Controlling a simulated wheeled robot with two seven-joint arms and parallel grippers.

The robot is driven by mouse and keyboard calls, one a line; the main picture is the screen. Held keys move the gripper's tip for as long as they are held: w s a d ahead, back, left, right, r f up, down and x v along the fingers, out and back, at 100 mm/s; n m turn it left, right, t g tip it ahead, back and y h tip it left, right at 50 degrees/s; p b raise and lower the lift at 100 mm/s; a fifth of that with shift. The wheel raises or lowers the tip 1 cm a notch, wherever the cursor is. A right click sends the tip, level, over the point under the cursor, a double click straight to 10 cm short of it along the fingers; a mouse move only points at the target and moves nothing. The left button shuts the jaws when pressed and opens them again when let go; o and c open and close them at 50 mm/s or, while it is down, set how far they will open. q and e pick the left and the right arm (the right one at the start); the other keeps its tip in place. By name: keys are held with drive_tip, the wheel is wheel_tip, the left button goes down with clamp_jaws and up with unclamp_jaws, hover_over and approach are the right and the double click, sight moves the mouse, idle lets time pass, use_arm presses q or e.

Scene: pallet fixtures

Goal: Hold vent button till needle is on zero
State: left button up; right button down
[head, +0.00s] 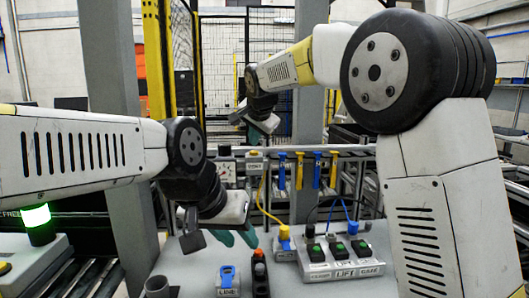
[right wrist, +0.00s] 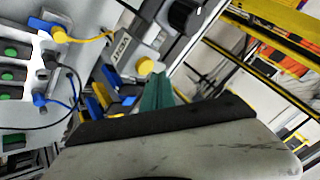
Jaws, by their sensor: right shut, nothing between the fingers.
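The vent box (head: 254,167) hangs on the rail with a yellow button (head: 254,154) on top. The box (right wrist: 124,45) and its yellow button (right wrist: 145,65) also show in the right wrist view. A gauge (head: 226,169) with a pale face is left of the box; its needle is too small to read. My right gripper (head: 271,123) is shut and empty, above the rail. In the right wrist view its teal fingers (right wrist: 157,92) appear close to the button; contact cannot be told. My left gripper (head: 236,238) is open and empty above the grey table, fingertips apart.
Blue and yellow handles (head: 299,171) hang on the rail right of the vent box. A switch panel (head: 342,262) with cables, a blue LINE connector (head: 228,279) and a black pendant (head: 260,275) are at the front. A green lamp (head: 37,218) glows at left.

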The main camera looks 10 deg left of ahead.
sight(255, 152)
drive_tip(key=shift+r, duration=2.55)
drive_tip(key=s+d+f+n+g, duration=0.15)
drive_tip(key=s+d, duration=0.25)
drive_tip(key=d, duration=0.4)
drive_tip(key=s+d+f, duration=0.2)
drive_tip(key=s+d, duration=0.2)
drive_tip(key=d, duration=0.4)
drive_tip(key=s+d+f, duration=0.1)
drive_tip(key=s+d, duration=0.2)
drive_tip(key=d, duration=0.4)
drive_tip(key=s+d+f+n, duration=0.1)
drive_tip(key=s+d+f, duration=0.2)
drive_tip(key=s, duration=0.4)
drive_tip(key=s+d+f+n, duration=0.1)
drive_tip(key=s+d+f, duration=0.2)
drive_tip(key=s+f, duration=0.2)
drive_tip(key=s+d+f+n+h, duration=0.1)
drive_tip(key=s+d+f, duration=0.2)
drive_tip(key=s, duration=0.6)
drive_tip(key=shift+d+f+n+g, duration=0.35)
drive_tip(key=shift+d+f+g, duration=0.1)
drive_tip(key=shift+f, duration=0.5)
